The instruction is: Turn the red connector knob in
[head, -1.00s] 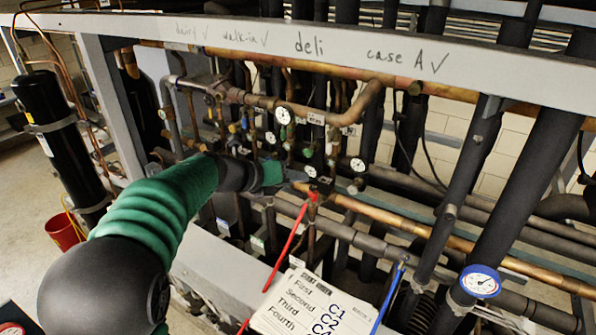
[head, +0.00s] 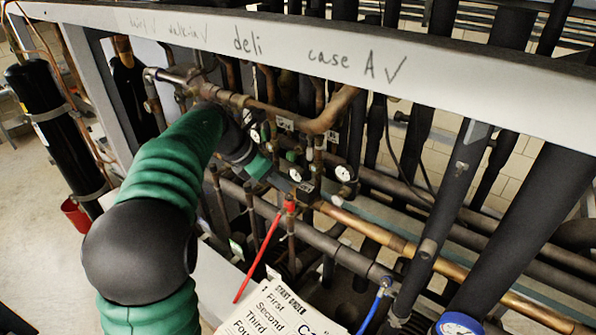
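The red connector knob (head: 290,204) sits at the upper end of a red hose (head: 258,255), in front of the copper pipes near the middle of the head view. My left arm, green and black, reaches in from the lower left. Its wrist end, with my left gripper (head: 276,178), is just above and left of the red knob. The gripper looks close to the knob, but I cannot tell whether it touches. Its fingers are small and blend into the dark pipes, so their opening is unclear. My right gripper is not in view.
A white beam (head: 330,50) with handwriting crosses above the arm. Gauges (head: 344,173) and copper pipes crowd behind the gripper. A blue hose (head: 372,310) and a white card (head: 275,310) are in front. A black cylinder (head: 55,125) and red bucket (head: 76,213) stand left.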

